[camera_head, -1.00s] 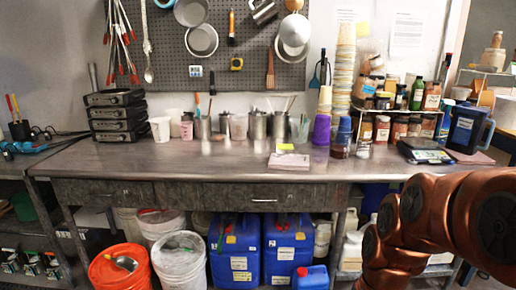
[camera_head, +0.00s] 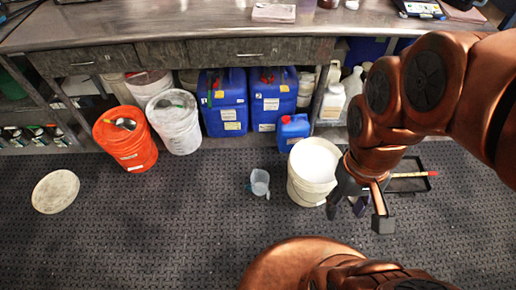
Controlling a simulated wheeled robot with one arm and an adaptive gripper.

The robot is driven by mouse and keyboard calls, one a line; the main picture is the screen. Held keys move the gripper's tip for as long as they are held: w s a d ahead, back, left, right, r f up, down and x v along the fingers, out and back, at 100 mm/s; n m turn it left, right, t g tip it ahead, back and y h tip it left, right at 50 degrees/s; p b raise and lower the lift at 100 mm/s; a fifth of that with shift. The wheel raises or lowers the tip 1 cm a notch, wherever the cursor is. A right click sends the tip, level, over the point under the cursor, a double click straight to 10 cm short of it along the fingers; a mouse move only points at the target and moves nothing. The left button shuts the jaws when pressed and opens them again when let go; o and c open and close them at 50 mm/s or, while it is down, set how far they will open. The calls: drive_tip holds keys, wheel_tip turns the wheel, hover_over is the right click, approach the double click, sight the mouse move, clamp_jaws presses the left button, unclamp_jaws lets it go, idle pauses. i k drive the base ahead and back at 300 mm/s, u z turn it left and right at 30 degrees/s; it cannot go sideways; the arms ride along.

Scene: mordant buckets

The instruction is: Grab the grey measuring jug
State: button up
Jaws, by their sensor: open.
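The bucket lies between my gripper and the jug. I cannot tell the gripper's exact height above the floor.
Orange bucket (camera_head: 127,140), white pail (camera_head: 174,124) and blue canisters (camera_head: 222,103) line the floor under the steel workbench (camera_head: 170,22). A smaller blue jerrycan (camera_head: 293,131) stands behind the white bucket. A black tray (camera_head: 410,184) lies right. A round lid (camera_head: 56,191) lies left. Mat left of the jug is clear.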

sight(260, 178)
drive_tip(key=u, duration=3.55)
drive_tip(key=k, duration=1.05)
drive_tip(key=z, duration=0.65)
